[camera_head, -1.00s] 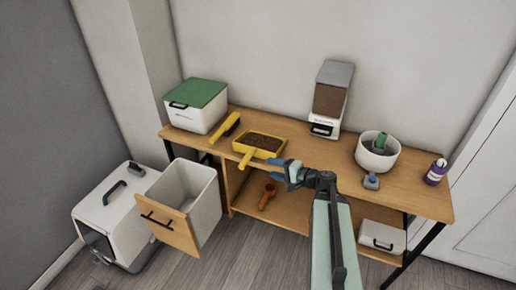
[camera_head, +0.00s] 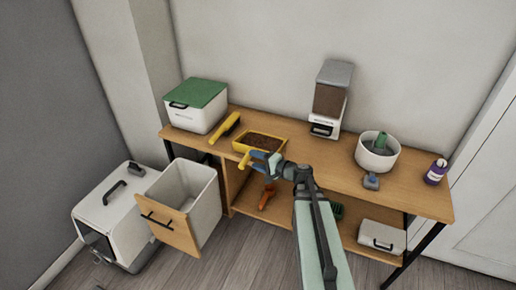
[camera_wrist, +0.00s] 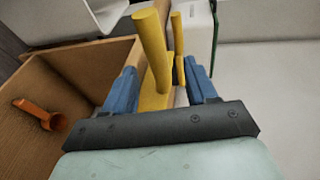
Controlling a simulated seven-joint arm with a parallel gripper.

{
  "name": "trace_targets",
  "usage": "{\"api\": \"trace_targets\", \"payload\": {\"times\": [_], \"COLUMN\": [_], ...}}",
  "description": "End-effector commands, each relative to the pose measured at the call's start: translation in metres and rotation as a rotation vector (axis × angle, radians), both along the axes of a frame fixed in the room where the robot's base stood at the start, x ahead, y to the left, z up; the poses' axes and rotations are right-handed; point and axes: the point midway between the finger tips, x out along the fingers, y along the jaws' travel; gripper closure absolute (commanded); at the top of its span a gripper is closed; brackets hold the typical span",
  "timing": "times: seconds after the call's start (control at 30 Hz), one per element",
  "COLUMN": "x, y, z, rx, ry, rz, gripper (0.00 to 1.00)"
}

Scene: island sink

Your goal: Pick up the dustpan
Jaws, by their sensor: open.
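The yellow dustpan (camera_head: 264,136) holds brown material and sits at the front edge of the wooden table, left of centre. Its handle (camera_head: 243,161) sticks out past the edge. My gripper (camera_head: 262,158) is open at the front of the dustpan, hiding part of it. In the wrist view the dustpan handle (camera_wrist: 150,48) rises between the two blue fingers of my gripper (camera_wrist: 163,84). A gap shows at the right finger; contact on the left is unclear.
A yellow-handled brush (camera_head: 227,126) lies left of the dustpan, beside a green-lidded white box (camera_head: 198,98). An open drawer-like bin (camera_head: 187,200) stands below left. An orange scoop (camera_head: 267,196) is on the lower shelf. A dispenser (camera_head: 330,98) and white bowl (camera_head: 378,152) stand to the right.

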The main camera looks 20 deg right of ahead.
Motion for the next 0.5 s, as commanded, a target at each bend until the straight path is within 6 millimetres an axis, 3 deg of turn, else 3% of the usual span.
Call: {"api": "trace_targets", "payload": {"times": [0.5], "x": [0.043], "y": [0.023], "z": [-0.014], "rx": [0.000], "ry": [0.000], "rz": [0.001], "gripper": [0.43]}}
